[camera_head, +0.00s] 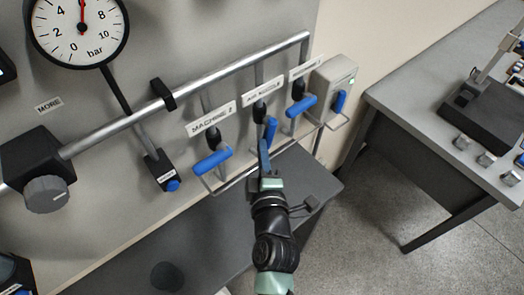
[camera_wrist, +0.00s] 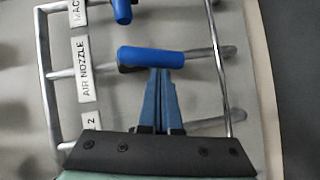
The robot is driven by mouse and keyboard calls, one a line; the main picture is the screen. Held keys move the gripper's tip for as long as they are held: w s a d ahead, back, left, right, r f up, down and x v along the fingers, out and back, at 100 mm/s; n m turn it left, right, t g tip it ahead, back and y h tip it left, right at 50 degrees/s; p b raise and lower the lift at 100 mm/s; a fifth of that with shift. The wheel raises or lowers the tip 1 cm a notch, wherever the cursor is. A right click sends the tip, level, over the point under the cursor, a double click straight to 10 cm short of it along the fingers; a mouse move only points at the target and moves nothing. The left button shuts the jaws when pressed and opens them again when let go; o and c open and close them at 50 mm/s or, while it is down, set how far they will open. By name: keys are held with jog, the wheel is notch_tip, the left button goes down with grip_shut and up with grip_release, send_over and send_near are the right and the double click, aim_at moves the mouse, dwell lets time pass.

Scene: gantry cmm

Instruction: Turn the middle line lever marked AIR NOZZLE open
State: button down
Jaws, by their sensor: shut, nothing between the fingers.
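The middle lever (camera_head: 270,130), a blue handle below the label AIR NOZZLE (camera_head: 262,90), lies roughly along its own thin pipe. In the wrist view the handle (camera_wrist: 146,57) runs crosswise in the picture, in line with its pipe, beside the AIR NOZZLE label (camera_wrist: 86,81). My gripper (camera_head: 263,143) is shut and empty, its blue fingers just below the handle.
The MACHINE 2 lever (camera_head: 212,162) is at left, another blue lever (camera_head: 301,105) at right; both lie across their pipes. A grey box (camera_head: 332,82) stands beyond. A thin rail (camera_head: 235,181) runs below the levers. A dark shelf (camera_head: 225,215) lies underneath.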

jog(key=n+b, duration=0.1)
jog(key=b, duration=0.5)
jog(key=w+d+f+n+t+b, duration=0.1)
jog(key=b, duration=0.5)
jog(key=shift+d+t, duration=0.25)
jog(key=shift+t, duration=0.05)
jog(key=shift+d+r, duration=0.1)
jog(key=shift+r, duration=0.05)
